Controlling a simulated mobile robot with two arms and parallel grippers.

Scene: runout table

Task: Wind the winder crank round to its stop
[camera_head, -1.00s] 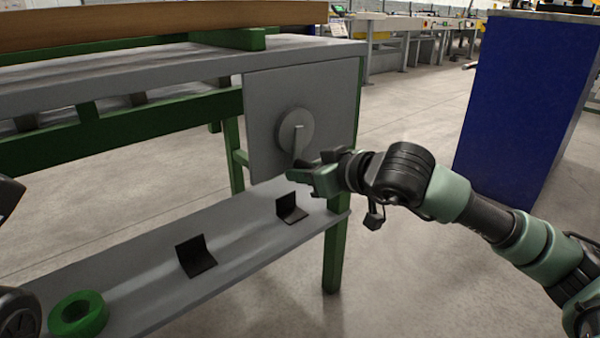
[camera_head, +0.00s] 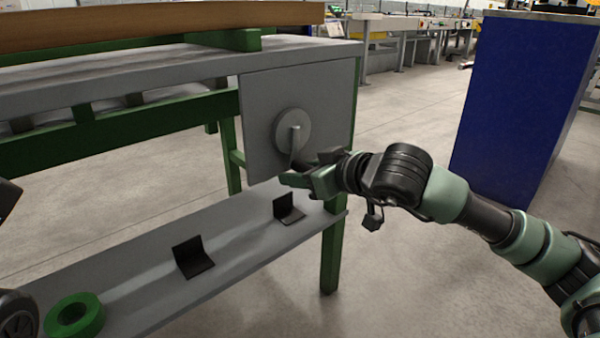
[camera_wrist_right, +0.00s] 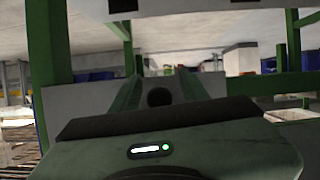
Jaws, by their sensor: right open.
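The winder crank is a round grey disc (camera_head: 302,119) on a grey side panel, with a narrow crank arm (camera_head: 292,147) pointing down from its middle. The crank arm's lower end is near my right gripper (camera_head: 297,176), which is in front of the panel's lower part. In the right wrist view, a dark round knob end (camera_wrist_right: 158,97) shows between the two spread green fingers of my right gripper (camera_wrist_right: 158,90). The gripper is open around the knob; contact cannot be told.
The panel (camera_head: 258,95) hangs from the green-legged runout table (camera_head: 150,70). The lower shelf (camera_head: 130,290) holds two black angle brackets (camera_head: 193,257) (camera_head: 287,208) and a green ring (camera_head: 74,314). A blue cabinet (camera_head: 515,105) stands at the right, with open floor between.

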